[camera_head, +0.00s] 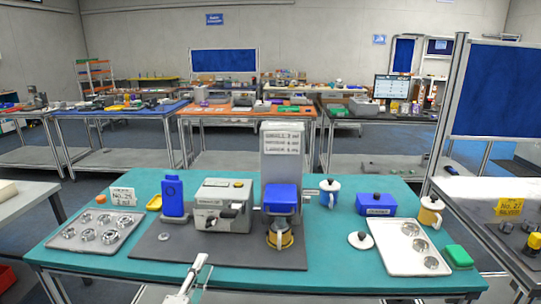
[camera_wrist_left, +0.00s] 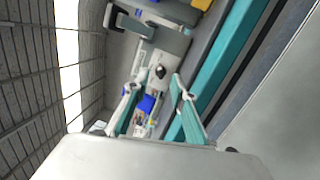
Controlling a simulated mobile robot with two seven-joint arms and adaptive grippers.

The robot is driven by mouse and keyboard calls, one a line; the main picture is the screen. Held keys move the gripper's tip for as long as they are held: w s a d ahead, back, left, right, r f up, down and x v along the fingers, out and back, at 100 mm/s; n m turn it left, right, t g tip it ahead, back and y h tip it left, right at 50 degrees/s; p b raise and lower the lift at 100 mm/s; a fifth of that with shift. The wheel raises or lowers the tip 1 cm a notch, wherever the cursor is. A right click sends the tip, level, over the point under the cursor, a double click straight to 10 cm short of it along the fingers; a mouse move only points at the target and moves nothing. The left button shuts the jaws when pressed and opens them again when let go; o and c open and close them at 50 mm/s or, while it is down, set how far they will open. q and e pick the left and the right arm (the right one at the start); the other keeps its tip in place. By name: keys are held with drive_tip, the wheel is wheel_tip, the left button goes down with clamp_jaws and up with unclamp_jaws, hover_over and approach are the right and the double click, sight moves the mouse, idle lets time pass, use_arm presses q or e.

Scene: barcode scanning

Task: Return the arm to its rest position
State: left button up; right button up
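My left gripper (camera_head: 190,279) shows as a pale shape at the bottom of the head view, in front of the teal table's near edge, left of centre. In the left wrist view, my left gripper (camera_wrist_left: 156,84) has its two fingers spread apart. Nothing is held between them; only the distant bench and small blue items show through the gap. My right gripper is in neither view.
The teal table (camera_head: 330,270) bears a grey machine (camera_head: 222,205), a blue upright device (camera_head: 174,196), a coffee machine (camera_head: 283,198) with a cup, and two metal trays (camera_head: 85,243) (camera_head: 398,262). A blue box (camera_head: 375,205) and green box (camera_head: 458,256) stand at right.

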use_arm(q)
drive_tip(key=s+d+f+m+g+h, duration=0.25)
drive_tip(key=s+f+m+g, duration=0.35)
drive_tip(key=s+f+m, duration=1.25)
drive_tip(key=s+a+f+m+g+y, duration=0.2)
drive_tip(key=s+a+f, duration=0.3)
drive_tip(key=s+f, duration=0.3)
drive_tip(key=shift+s+f+m+g+y, duration=0.25)
drive_tip(key=shift+s+m+g+y, duration=0.15)
drive_tip(key=shift+m+y, duration=0.25)
drive_tip(key=shift+d, duration=0.25)
